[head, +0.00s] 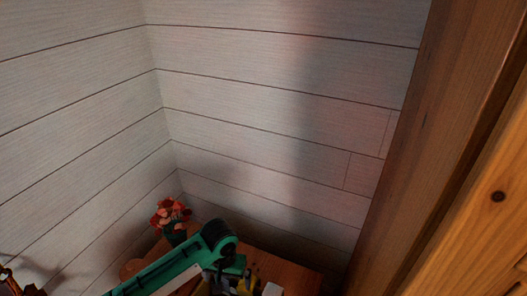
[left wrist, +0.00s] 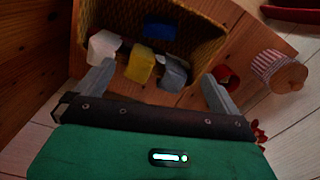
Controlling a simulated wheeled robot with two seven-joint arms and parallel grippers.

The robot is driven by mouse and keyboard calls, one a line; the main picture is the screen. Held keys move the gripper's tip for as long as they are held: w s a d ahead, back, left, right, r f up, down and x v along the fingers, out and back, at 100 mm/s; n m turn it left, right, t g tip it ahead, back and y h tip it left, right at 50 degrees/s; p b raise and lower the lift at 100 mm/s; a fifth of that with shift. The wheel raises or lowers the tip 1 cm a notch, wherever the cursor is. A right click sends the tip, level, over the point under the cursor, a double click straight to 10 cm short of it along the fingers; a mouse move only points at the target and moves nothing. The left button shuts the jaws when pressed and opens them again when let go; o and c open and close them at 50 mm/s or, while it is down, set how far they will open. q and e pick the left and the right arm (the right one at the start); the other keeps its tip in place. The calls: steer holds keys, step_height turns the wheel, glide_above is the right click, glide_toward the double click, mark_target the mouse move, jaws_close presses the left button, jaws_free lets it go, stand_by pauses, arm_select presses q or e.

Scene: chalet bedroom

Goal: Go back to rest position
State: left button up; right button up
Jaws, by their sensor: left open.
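My left arm comes in from the left in the head view, and my left gripper (head: 236,283) is at the bottom edge, partly cut off. In the left wrist view the left gripper (left wrist: 158,72) has its two grey fingers wide apart. A yellow block (left wrist: 141,65), a grey block (left wrist: 173,74) and a white block (left wrist: 104,45) lie beyond and around the fingertips. I cannot tell how far the fingers are above them. My right gripper is not in view.
A woven basket (left wrist: 204,32) with a blue block (left wrist: 160,28) stands on the wooden surface (left wrist: 225,60). A striped pot (left wrist: 275,68) is at the right. Red flowers (head: 171,212) stand near the wall corner. A wooden post (head: 430,130) rises on the right.

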arm_select(q)
steer(key=s+d+m+t+h, duration=0.2)
steer(key=s+d, duration=0.1)
steer(key=s, duration=0.7)
steer(key=s+a+r+n+t+y, duration=0.1)
steer(key=s+a+r+t+y, duration=0.1)
steer(key=s+a, duration=1.05)
step_height(320, 180, down, 29)
steer(key=s+d+g+p, duration=0.1)
steer(key=g+p, duration=0.1)
steer(key=p, duration=0.1)
steer(key=s+a+f+g+p, duration=0.1)
steer(key=s+a+f+p, duration=0.1)
steer(key=s+f, duration=1.4)
steer(key=s+a, duration=0.1)
steer(key=s, duration=0.1)
steer(key=shift+s+f, duration=0.15)
steer(key=shift+s, duration=0.2)
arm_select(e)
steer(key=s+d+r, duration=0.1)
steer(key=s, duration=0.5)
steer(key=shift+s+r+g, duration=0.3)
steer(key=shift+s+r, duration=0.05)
arm_select(q)
steer(key=shift+a, duration=0.1)
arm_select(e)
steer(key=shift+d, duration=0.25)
